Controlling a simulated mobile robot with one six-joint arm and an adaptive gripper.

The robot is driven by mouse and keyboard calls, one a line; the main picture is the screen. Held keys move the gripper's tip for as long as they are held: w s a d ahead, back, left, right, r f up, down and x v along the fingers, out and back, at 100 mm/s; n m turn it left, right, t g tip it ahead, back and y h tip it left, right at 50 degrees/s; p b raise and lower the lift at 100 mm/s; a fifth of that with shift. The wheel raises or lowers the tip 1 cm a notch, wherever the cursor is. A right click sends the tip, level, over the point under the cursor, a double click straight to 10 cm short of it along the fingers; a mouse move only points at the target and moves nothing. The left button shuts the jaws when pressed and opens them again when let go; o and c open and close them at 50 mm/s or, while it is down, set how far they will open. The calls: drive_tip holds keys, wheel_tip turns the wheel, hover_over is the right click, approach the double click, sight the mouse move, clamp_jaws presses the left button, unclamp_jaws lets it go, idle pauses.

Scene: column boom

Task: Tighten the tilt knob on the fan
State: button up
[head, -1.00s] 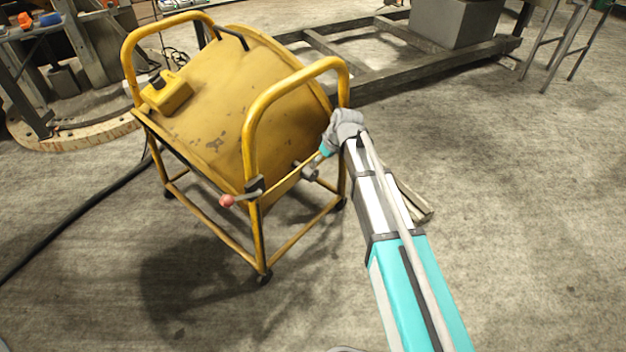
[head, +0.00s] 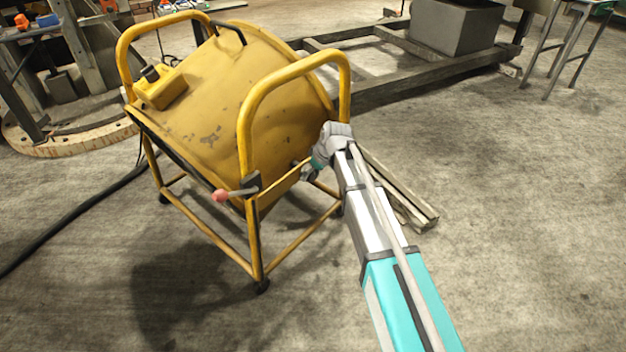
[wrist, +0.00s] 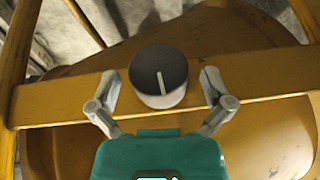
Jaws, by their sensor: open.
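The fan is a yellow drum (head: 215,95) tilted in a yellow tubular frame on casters, left of centre in the head view. In the wrist view the tilt knob (wrist: 159,77) is a dark grey cylinder with a white line on its face, set on the yellow frame bar (wrist: 60,101). My gripper (wrist: 157,84) is open, with one finger on each side of the knob. A small gap shows on both sides. In the head view my gripper (head: 310,169) is at the right side of the frame, and my wrist largely hides the knob.
Wooden beams (head: 400,190) lie on the floor behind my arm. A black cable (head: 75,212) runs along the floor at left. Open floor lies to the right.

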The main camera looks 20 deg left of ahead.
drive_tip(key=shift+a+f, duration=0.15)
drive_tip(key=shift+f, duration=0.3)
drive_tip(key=c, duration=1)
drive_tip(key=shift+w+g+b, duration=0.15)
drive_tip(key=shift+g+b, duration=0.15)
drive_tip(key=shift+b, duration=0.05)
drive_tip(key=shift+c, duration=0.2)
drive_tip(key=shift+g+y, duration=0.3)
drive_tip(key=o, duration=1)
drive_tip(key=shift+o, duration=0.2)
